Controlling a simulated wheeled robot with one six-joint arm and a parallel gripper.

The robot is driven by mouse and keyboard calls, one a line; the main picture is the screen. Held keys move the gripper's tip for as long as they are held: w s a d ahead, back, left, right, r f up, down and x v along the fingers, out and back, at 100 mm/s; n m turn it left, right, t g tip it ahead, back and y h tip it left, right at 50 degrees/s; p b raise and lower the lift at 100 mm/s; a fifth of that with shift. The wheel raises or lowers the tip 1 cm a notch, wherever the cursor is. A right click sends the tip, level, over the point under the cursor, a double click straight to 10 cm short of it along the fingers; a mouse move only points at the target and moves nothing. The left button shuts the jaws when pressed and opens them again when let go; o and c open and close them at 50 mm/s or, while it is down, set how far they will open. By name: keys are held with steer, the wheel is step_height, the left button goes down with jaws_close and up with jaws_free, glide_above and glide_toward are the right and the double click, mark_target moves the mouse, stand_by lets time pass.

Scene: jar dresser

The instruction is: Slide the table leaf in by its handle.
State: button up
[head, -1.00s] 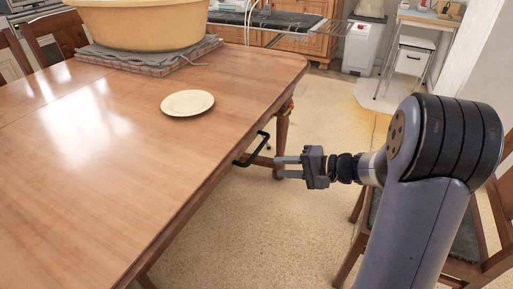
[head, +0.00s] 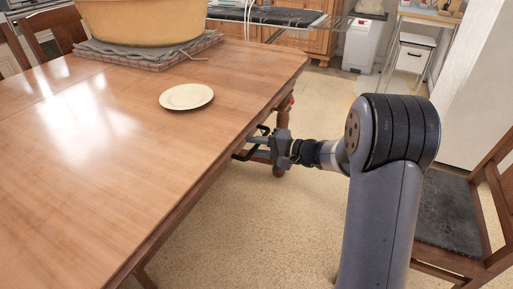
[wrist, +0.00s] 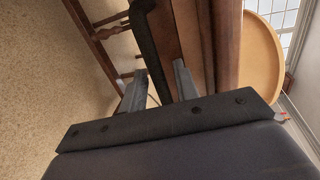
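The wooden table leaf (head: 110,180) has a glossy brown top, and a faint seam crosses it at the left in the head view. Its black bar handle (head: 241,156) sticks out from the right edge, partly hidden by my gripper (head: 258,146). In the wrist view the dark handle bar (wrist: 148,45) runs between the two grey fingers of my gripper (wrist: 159,83). The fingers stand apart, with gaps beside the bar, so the gripper is open around or just over the handle. I cannot tell whether a finger touches it.
A cream plate (head: 186,97) lies on the leaf near the handle. A large yellow tub (head: 140,22) sits on folded cloths at the table's far end. A chair (head: 450,215) stands at the right. The floor (head: 265,230) between chair and table is clear.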

steer(key=shift+a, duration=0.1)
jaws_close()
stand_by(0.5)
